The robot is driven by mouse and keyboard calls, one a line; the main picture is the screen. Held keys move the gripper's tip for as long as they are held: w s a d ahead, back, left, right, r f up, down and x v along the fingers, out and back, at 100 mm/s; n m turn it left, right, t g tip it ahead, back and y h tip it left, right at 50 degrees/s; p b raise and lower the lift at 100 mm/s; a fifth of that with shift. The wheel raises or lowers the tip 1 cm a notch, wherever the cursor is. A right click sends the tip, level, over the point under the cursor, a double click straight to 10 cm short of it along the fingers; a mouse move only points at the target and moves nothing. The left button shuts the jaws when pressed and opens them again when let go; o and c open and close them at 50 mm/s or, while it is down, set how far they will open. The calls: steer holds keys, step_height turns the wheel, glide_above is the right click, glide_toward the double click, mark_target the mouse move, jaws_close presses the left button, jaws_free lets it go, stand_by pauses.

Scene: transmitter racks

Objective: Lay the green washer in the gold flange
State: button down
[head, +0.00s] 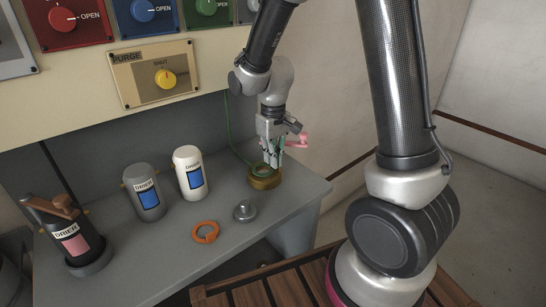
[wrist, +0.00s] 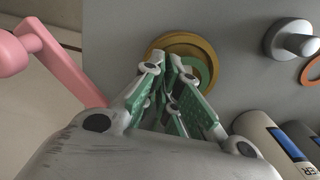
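The gold flange (head: 264,183) stands on the grey bench near its right end. It also shows in the wrist view as a gold ring (wrist: 181,40) beyond my fingers. The green washer (wrist: 203,70) shows as an arc inside the gold ring. In the head view, a bit of green shows at the flange's top, and I cannot tell whether the washer lies flat. My gripper (head: 270,161) points down right over the flange. Its fingertips (wrist: 165,61) are close together and hide part of the washer and flange. I cannot tell whether they hold the washer.
A grey metal knobbed part (head: 244,211) and an orange ring (head: 205,232) lie in front of the flange. White (head: 190,172) and grey (head: 146,191) drier bottles stand left. A pink handle (head: 299,140) is just right of my gripper. A purge panel (head: 154,73) is behind.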

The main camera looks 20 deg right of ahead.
steer(key=shift+f, duration=0.55)
steer(key=c, duration=1.6)
jaws_free()
steer(key=shift+c, duration=0.2)
step_height(320, 180, up, 12)
steer(key=s+d+r+m+t, duration=0.1)
steer(key=s+d+r, duration=0.3)
steer(key=s, duration=0.5)
steer(key=s+d+r+m+t, duration=0.2)
steer(key=s+d+r, duration=0.3)
steer(key=s+d, duration=0.3)
steer(key=s+t, duration=0.1)
steer(key=s, duration=0.1)
steer(key=shift+s+r+m, duration=0.15)
steer(key=shift+s+m, duration=0.15)
